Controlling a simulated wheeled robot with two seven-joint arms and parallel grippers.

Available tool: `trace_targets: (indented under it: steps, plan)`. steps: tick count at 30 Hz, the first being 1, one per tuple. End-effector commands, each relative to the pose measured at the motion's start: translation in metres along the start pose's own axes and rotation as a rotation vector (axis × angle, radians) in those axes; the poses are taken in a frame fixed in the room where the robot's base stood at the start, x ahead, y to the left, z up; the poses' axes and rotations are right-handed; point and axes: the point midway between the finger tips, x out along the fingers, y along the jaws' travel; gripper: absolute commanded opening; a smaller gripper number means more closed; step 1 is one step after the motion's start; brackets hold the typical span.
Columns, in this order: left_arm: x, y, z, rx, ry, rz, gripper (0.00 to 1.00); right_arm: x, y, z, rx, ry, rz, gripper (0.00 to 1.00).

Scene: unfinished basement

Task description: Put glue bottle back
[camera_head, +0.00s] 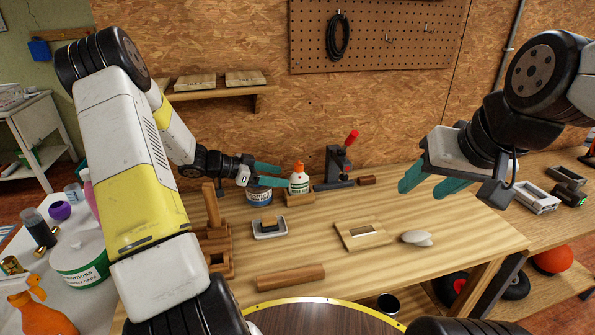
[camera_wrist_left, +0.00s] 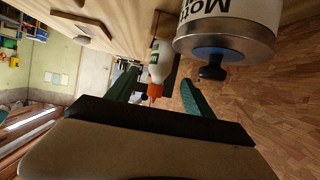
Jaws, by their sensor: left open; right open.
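The glue bottle (camera_head: 299,182) is white with an orange cap and a green label. It stands upright at the back of the workbench, at a small wooden block (camera_head: 299,199); whether it sits in or behind the block is unclear. My left gripper (camera_head: 271,174) is open and points toward the bottle from its left. In the left wrist view the bottle (camera_wrist_left: 160,65) appears between the open fingers (camera_wrist_left: 158,92), beyond them, with nothing held. My right gripper (camera_head: 425,183) is open and empty above the right part of the bench.
A tin with a knobbed lid (camera_head: 259,197) stands just below my left gripper and looms large in the left wrist view (camera_wrist_left: 225,42). A red-handled clamp tool (camera_head: 340,165) stands right of the bottle. A wooden frame (camera_head: 362,236) and grey mouse-shaped object (camera_head: 416,238) lie forward.

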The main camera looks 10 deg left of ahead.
Motion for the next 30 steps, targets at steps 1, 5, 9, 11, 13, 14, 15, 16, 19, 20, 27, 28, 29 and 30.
trace_targets:
  steps: [1,5,9,11,13,14,15,16,19,20,27,28,29,30]
  plan:
    - [-0.013,-0.001,0.000,0.001,-0.001,-0.005,0.61,0.000,0.000,0.000,0.000,0.000,0.000,0.48]
    - [-0.036,-0.001,0.000,0.001,0.000,-0.003,0.61,0.000,0.000,0.000,0.000,0.000,0.000,0.48]
    - [-0.052,0.000,0.000,0.000,0.000,-0.001,0.61,0.000,0.000,0.000,0.000,0.000,0.000,0.48]
    - [-0.056,0.000,0.000,0.000,0.000,-0.001,0.61,0.000,0.000,0.000,0.000,0.000,0.000,0.48]
    - [-0.059,0.000,0.000,-0.001,0.000,0.000,0.61,0.000,0.000,0.000,0.000,0.000,0.000,0.48]
    - [-0.059,0.000,0.000,-0.001,0.000,0.000,0.61,0.000,0.000,0.000,0.000,0.000,0.000,0.48]
    - [-0.059,0.000,0.000,-0.001,0.000,0.000,0.61,0.000,0.000,0.000,0.000,0.000,0.000,0.48]
    - [-0.059,0.000,0.000,-0.001,0.000,0.000,0.61,0.000,0.000,0.000,0.000,0.000,0.000,0.48]
    - [-0.059,0.000,0.000,0.000,0.000,0.000,0.61,0.000,0.000,0.000,0.000,0.000,0.000,0.48]
    - [-0.059,0.000,0.000,0.000,0.000,0.000,0.61,0.000,0.000,0.000,0.000,0.000,0.000,0.48]
    - [-0.059,0.000,0.000,0.000,0.000,0.001,0.61,0.000,0.000,0.000,0.000,0.000,0.000,0.48]
    - [-0.059,0.000,0.000,0.000,0.000,0.001,0.61,0.000,0.000,0.000,0.000,0.000,0.000,0.48]
    - [-0.059,0.000,0.000,0.000,0.000,0.001,0.61,0.000,0.000,0.000,0.000,0.000,0.000,0.48]
    - [-0.059,0.000,0.000,0.000,0.000,0.001,0.61,0.000,0.000,0.000,0.000,0.000,0.000,0.48]
